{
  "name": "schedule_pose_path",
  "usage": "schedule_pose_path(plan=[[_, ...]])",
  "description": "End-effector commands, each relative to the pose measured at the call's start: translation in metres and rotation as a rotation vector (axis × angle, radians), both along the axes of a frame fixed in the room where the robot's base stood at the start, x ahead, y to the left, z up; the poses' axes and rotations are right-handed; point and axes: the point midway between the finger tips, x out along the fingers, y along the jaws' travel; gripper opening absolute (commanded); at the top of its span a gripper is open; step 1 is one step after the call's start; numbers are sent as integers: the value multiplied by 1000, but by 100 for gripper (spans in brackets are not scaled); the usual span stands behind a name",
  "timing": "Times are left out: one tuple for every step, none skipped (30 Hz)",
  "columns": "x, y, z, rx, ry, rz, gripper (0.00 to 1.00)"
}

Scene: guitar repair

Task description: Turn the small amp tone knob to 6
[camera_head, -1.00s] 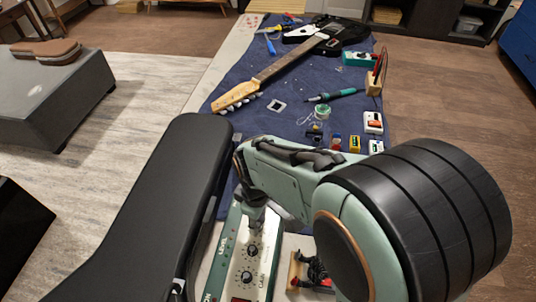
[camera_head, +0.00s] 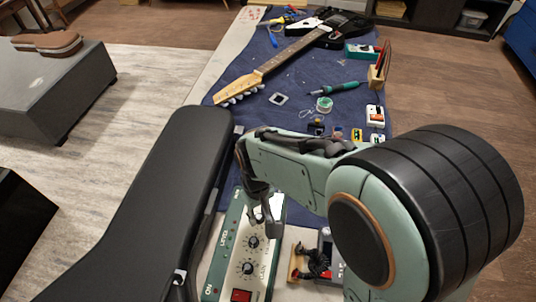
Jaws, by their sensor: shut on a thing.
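The small amp (camera_head: 230,240) is a long green box with a pale control panel at the bottom centre. Two dark knobs with dial marks show on it, an upper knob (camera_head: 253,242) and a lower knob (camera_head: 248,268). A red switch (camera_head: 240,296) is at the near end. My gripper (camera_head: 264,222) points down at the panel, just beyond the upper visible knob. Its fingers are shut on a knob that they hide, apparently the tone knob. The knob's pointer and its number cannot be read.
A clip stand (camera_head: 313,262) stands close right of the amp. Beyond my arm, the blue mat (camera_head: 230,115) carries a guitar (camera_head: 290,52), a soldering iron (camera_head: 335,88), a solder spool (camera_head: 324,104) and several small pedals.

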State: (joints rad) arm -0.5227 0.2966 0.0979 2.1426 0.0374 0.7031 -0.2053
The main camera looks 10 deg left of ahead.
Motion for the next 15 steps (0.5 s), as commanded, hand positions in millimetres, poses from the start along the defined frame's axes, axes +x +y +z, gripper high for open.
schedule_pose_path(plan=[[0,0,-1,-1,1,-6,0],[0,0,-1,-1,1,-9,0],[0,0,-1,-1,1,-12,0],[0,0,-1,-1,1,-13,0],[0,0,-1,-1,1,-14,0],[0,0,-1,-1,1,-14,0],[0,0,-1,-1,1,-14,0],[0,0,-1,-1,1,-14,0],[0,0,-1,-1,1,-14,0],[0,0,-1,-1,1,-14,0],[0,0,-1,-1,1,-14,0],[0,0,-1,-1,1,-13,0],[0,0,-1,-1,1,-13,0],[0,0,-1,-1,1,-13,26],[0,0,-1,-1,1,-13,38]])
